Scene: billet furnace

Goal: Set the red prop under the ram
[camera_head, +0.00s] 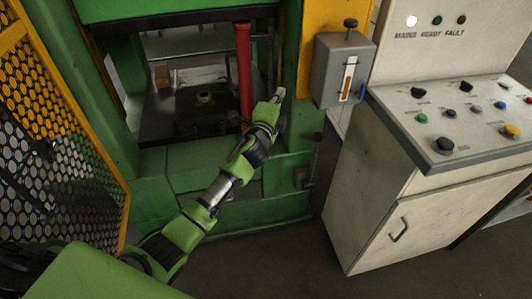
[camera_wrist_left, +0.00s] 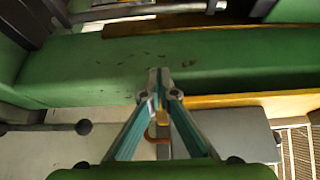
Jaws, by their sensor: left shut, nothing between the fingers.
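The red prop (camera_head: 244,75) is a long red bar standing nearly upright at the right side of the press opening. Its lower end is close to my left wrist in the picture, and I cannot tell what it rests on. My left gripper (camera_head: 278,95) is shut and empty, just right of the prop in front of the green press frame. In the left wrist view its fingertips (camera_wrist_left: 159,80) meet in front of a green surface. The dark press bed (camera_head: 165,120) lies behind the prop. I cannot clearly make out the ram. My right gripper is not in view.
A yellow mesh guard (camera_head: 60,130) stands at the left. A grey lever box (camera_head: 342,70) is on the press's right side, beside a white control cabinet (camera_head: 390,190) with several buttons. The floor (camera_head: 270,255) in front is clear.

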